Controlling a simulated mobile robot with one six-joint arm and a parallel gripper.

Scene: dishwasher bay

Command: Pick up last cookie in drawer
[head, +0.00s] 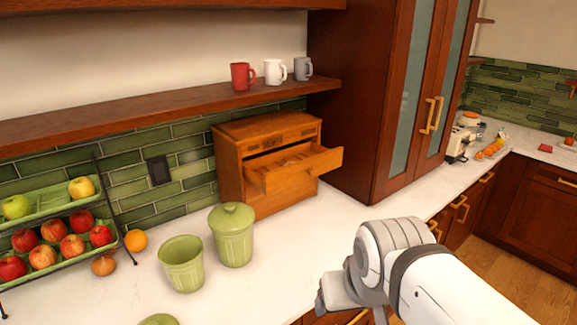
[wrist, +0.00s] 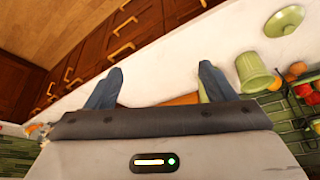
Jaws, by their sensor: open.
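A small wooden cabinet (head: 232,170) stands on the counter against the green tile wall. Its upper drawer (head: 293,180) is pulled open. A strip of orange-brown wood shows between the fingers, mostly hidden by the gripper body. In the head view my gripper (head: 338,292) is at the lower right, in front of the cabinet and apart from it.
An open green jar (head: 183,268) and a lidded green canister (head: 232,240) stand left of the cabinet. A green lid (wrist: 284,20) lies on the counter. A fruit rack (head: 60,235) is at far left. Mugs (head: 273,72) stand on the shelf above. Counter right of the cabinet is clear.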

